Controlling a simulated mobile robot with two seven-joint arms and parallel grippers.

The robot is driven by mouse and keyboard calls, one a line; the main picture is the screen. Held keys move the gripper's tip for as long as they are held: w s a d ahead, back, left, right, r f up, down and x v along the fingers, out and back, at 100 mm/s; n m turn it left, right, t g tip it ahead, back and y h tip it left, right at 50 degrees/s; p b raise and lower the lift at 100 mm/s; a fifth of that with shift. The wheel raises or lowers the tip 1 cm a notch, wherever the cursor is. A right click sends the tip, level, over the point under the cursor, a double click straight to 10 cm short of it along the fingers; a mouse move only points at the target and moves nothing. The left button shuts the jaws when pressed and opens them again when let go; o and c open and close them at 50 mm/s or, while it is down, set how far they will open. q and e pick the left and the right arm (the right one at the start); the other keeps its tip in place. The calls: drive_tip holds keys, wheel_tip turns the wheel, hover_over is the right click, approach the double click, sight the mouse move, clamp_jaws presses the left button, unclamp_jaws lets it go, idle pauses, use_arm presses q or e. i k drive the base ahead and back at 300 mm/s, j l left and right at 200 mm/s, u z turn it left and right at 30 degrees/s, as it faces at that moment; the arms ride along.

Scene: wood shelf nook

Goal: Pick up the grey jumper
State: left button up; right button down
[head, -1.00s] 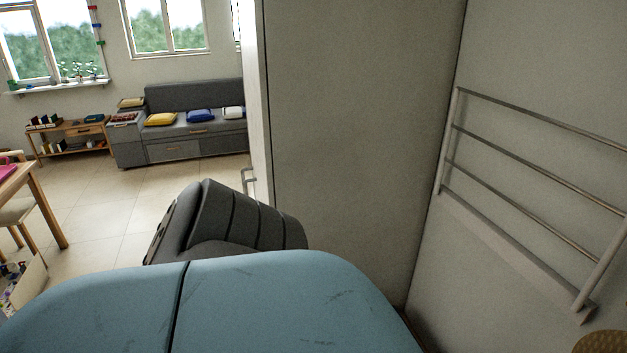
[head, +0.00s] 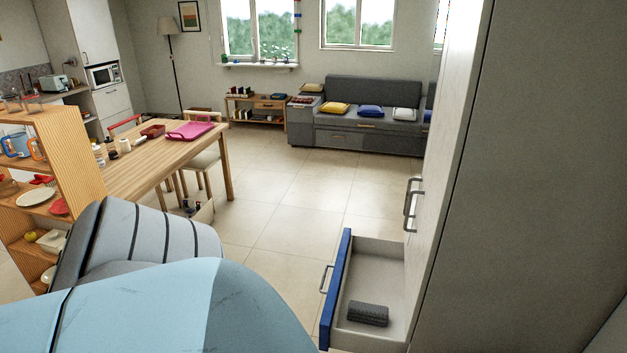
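A folded dark grey cloth item (head: 367,314), which looks like the grey jumper, lies in an open drawer (head: 392,263) at the lower right of the head view. The drawer has a blue front and pale inside, and the cloth is near its front end. Neither of my grippers shows in the head view. Part of my own blue and grey body fills the lower left and hides the floor there.
A tall pale cabinet (head: 455,150) with handles stands at the right, above the drawer. A wooden table (head: 150,165) and an open wooden shelf (head: 70,150) stand at the left. A grey sofa (head: 375,93) is at the back. The tiled floor (head: 300,195) in the middle is clear.

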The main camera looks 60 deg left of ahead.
sight(375, 315)
drive_tip(key=u, duration=1.6)
drive_tip(key=i+j+z, duration=0.1)
drive_tip(key=j, duration=0.4)
drive_tip(key=i+j+z, duration=0.1)
drive_tip(key=i+j, duration=0.15)
drive_tip(key=j, duration=0.25)
drive_tip(key=i+j, duration=0.2)
drive_tip(key=j, duration=0.3)
drive_tip(key=i+j+z, duration=0.15)
drive_tip(key=j, duration=0.35)
drive_tip(key=i+j+z, duration=0.1)
drive_tip(key=j, duration=0.4)
drive_tip(key=i+j+z, duration=0.1)
drive_tip(key=j, duration=0.45)
drive_tip(key=i+j+z, duration=0.1)
drive_tip(key=j, duration=0.45)
